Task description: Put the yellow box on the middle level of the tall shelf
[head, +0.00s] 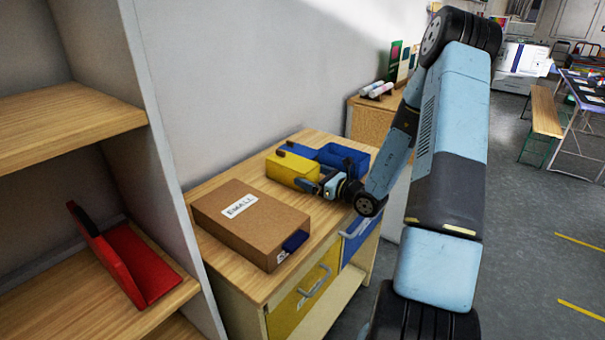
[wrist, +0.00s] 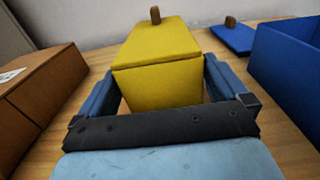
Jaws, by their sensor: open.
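The yellow box (head: 292,170) stands on the wooden top of a low cabinet, its lid on with a small brown knob. It also shows in the wrist view (wrist: 158,72), straight ahead of my gripper. My gripper (head: 318,186) is open, with one blue finger on each side of the yellow box's near end; in the wrist view (wrist: 160,88) a gap shows at the right finger, and contact at the left is unclear. The tall shelf (head: 75,118) stands at the left in the head view, with wooden boards at different heights.
A cardboard box (head: 250,224) marked "SMALL" lies left of the yellow box. A blue open box (head: 343,158) and a blue lid (head: 299,149) are close behind and right. A red bookend-like object (head: 118,262) occupies a lower shelf board. The board above it looks bare.

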